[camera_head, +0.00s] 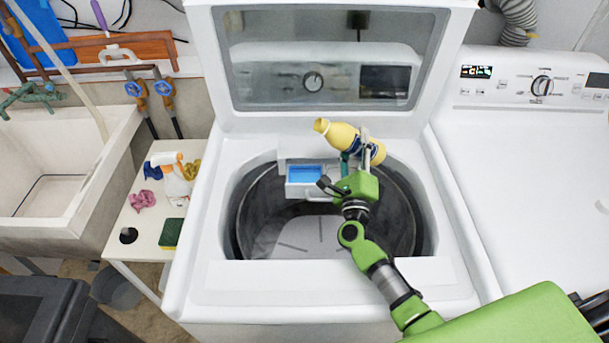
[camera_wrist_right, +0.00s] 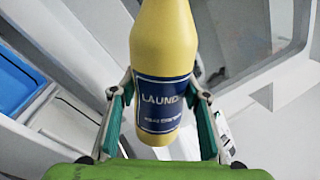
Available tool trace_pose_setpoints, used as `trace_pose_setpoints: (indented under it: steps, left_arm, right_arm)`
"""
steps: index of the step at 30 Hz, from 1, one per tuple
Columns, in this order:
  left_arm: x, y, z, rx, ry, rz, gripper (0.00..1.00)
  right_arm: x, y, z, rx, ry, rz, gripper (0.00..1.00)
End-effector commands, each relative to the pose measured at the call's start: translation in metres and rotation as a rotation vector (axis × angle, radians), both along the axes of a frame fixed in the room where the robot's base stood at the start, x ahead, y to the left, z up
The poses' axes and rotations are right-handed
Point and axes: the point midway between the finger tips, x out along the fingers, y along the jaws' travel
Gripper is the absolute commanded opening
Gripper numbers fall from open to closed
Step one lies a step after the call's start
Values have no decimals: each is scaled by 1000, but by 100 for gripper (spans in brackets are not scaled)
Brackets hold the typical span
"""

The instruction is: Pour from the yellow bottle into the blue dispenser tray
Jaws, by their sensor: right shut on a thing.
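The yellow bottle (camera_head: 343,135) with a dark blue label is held above the back rim of the washer's open tub. It is tilted, its neck pointing left and slightly up, toward the side of the dispenser. My right gripper (camera_head: 356,155) is shut on it. In the right wrist view the gripper's fingers (camera_wrist_right: 160,115) lie on both sides of the bottle (camera_wrist_right: 163,45) at its label. The blue dispenser tray (camera_head: 305,173) sits in a white drawer at the tub's back edge, below and left of the bottle's neck. It also shows in the right wrist view (camera_wrist_right: 18,85). My left gripper is not in view.
The washer's raised lid (camera_head: 330,62) stands behind the bottle. A white dryer (camera_head: 530,150) is on the right. On the left, a small table (camera_head: 150,229) holds a spray bottle (camera_head: 172,178), cloths and a sponge, beside a sink (camera_head: 60,160).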

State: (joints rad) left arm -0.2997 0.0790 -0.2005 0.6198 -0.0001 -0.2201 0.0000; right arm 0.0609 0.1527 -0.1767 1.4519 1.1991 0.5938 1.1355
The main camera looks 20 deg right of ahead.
Motion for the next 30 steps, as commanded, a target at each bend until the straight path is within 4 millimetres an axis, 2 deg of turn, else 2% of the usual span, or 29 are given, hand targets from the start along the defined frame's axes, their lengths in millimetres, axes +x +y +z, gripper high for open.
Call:
trace_pose_setpoints:
  steps: [30]
  left_arm:
    - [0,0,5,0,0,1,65]
  right_arm:
    - [-1,-5,4,-102,17,-1,8]
